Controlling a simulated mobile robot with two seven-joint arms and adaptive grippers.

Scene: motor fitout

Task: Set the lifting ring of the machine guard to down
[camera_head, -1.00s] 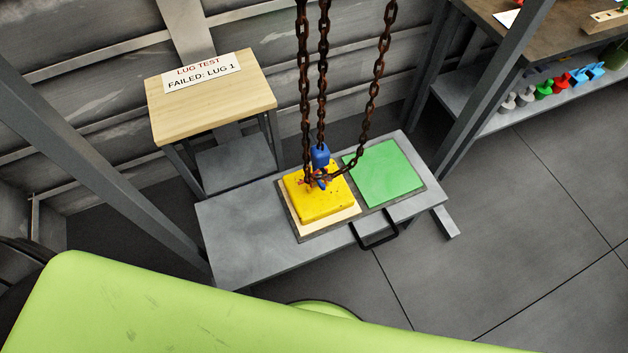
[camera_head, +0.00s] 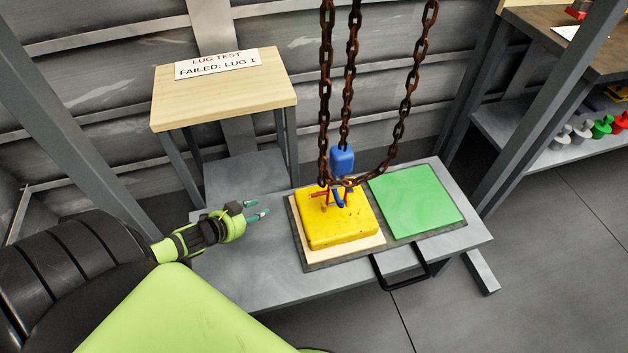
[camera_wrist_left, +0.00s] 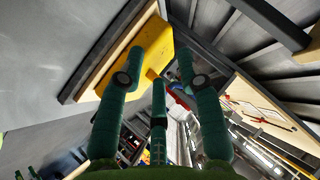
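The yellow machine guard (camera_head: 350,225) lies on a pale board on the grey bench, under hanging chains. A blue hook block (camera_head: 342,160) hangs just above it. Small red and blue parts (camera_head: 323,194) show on its top; the lifting ring cannot be made out clearly among them, partly behind the chain. My left gripper (camera_head: 262,208) is open and empty, to the left of the guard and apart from it. In the left wrist view the yellow guard (camera_wrist_left: 155,62) shows beyond the spread fingers (camera_wrist_left: 161,55). My right gripper is not in view.
Rusty chains (camera_head: 325,95) hang over the guard, with a loop sagging across it. A green pad (camera_head: 418,200) lies to its right. A wooden stand (camera_head: 225,100) carries a sign reading "LUG TEST FAILED: LUG 1" (camera_head: 217,64). The bench's left part (camera_head: 270,265) is bare.

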